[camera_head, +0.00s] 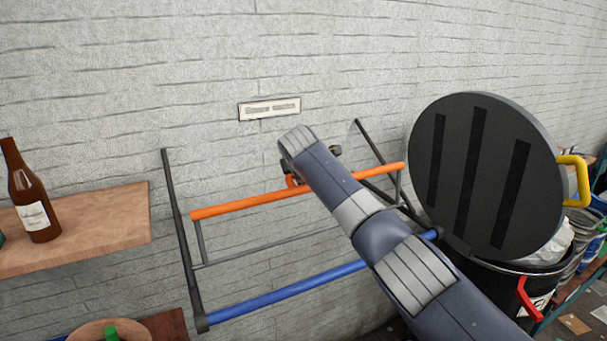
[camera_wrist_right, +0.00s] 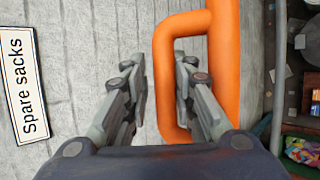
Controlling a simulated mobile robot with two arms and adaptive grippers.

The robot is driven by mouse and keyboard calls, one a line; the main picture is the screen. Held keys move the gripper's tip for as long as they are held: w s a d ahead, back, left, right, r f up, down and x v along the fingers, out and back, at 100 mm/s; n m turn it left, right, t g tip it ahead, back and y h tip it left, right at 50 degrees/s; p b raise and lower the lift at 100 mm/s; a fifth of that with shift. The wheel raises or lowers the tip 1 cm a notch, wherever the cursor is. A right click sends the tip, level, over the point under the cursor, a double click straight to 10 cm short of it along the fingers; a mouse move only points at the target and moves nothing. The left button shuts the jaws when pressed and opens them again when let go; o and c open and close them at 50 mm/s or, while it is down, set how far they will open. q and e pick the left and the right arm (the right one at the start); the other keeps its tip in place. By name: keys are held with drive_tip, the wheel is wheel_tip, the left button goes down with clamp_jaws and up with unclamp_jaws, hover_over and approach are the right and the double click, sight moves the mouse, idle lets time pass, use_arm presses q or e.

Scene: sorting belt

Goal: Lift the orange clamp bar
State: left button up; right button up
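The orange clamp bar (camera_head: 245,203) spans a dark wall frame in the head view, above a parallel blue bar (camera_head: 285,289). In the right wrist view, the orange bar (camera_wrist_right: 225,60) runs down the right of centre, with an orange loop handle (camera_wrist_right: 166,85) on its left. My right gripper (camera_wrist_right: 160,72) is open, with its fingers on either side of the handle's outer rung; a gap shows at the left finger. In the head view, my right arm hides most of this gripper and the middle of the bar. My left gripper is not in view.
A black bin (camera_head: 490,285) with its round lid (camera_head: 455,130) raised stands right of the frame. A wooden shelf (camera_head: 110,215) with a brown bottle (camera_head: 33,205) is at left. A "Spare sacks" sign (camera_wrist_right: 27,85) is on the brick wall.

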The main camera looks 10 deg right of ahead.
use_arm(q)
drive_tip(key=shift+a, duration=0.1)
use_arm(e)
drive_tip(key=shift+f, duration=0.1)
drive_tip(key=shift+s+a+r, duration=0.1)
drive_tip(key=shift+s+r, duration=0.3)
drive_tip(key=shift+s, duration=0.2)
drive_tip(key=v, duration=1)
drive_tip(key=shift+s+r, duration=0.25)
drive_tip(key=shift+f, duration=0.1)
